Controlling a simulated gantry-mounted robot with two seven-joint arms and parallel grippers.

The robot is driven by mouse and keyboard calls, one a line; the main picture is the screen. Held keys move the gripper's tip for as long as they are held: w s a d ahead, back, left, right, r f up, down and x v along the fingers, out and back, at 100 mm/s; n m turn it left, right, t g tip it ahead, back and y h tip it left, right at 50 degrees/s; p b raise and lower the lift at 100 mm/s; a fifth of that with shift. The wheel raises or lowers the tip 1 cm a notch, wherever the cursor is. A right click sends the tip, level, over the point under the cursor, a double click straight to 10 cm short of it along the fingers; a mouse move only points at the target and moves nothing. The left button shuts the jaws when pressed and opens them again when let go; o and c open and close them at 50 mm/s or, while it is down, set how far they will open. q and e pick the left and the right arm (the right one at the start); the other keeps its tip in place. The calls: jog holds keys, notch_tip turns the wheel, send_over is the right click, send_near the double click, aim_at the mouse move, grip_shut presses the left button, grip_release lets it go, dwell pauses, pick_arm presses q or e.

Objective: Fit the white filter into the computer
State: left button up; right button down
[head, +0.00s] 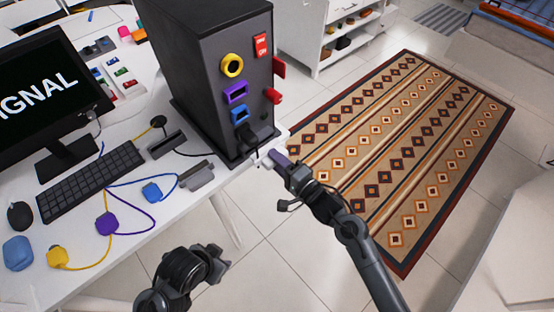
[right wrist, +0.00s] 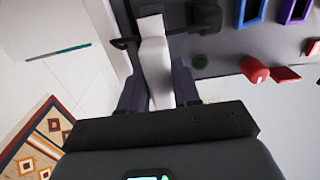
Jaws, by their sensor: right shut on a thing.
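The computer (head: 205,75) is a dark tower standing upright on the white desk. Its lower panel also shows in the right wrist view (right wrist: 228,45). My right gripper (head: 269,160) is at the tower's lower front corner. In the right wrist view its fingers (right wrist: 158,90) are shut on the white filter (right wrist: 156,62), a long pale piece pointing at the tower. Its far end is close to the panel; I cannot tell whether it has entered an opening. In the head view only a small white bit of the filter shows. My left gripper (head: 218,262) is empty, low and away from the tower.
A monitor (head: 45,95), keyboard (head: 90,180) and mouse (head: 20,215) stand on the desk. Yellow, purple and blue plugs (head: 107,223) on cables lie in front. Red parts (head: 273,96) stick out of the tower. A patterned rug (head: 400,150) covers the floor at right.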

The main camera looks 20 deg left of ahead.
dwell(0.4)
jog(key=shift+p, duration=0.55)
jog(key=shift+w+a, duration=0.1)
jog(key=shift+a, duration=0.1)
dwell(0.6)
jog(key=shift+b+x, duration=0.65)
jog(key=shift+x, duration=0.4)
jog(key=shift+w+a+b, duration=0.35)
jog(key=shift+a+b, duration=0.05)
jog(key=shift+a, duration=0.2)
jog(key=c, duration=0.7)
grip_release()
jog(key=shift+c, duration=0.2)
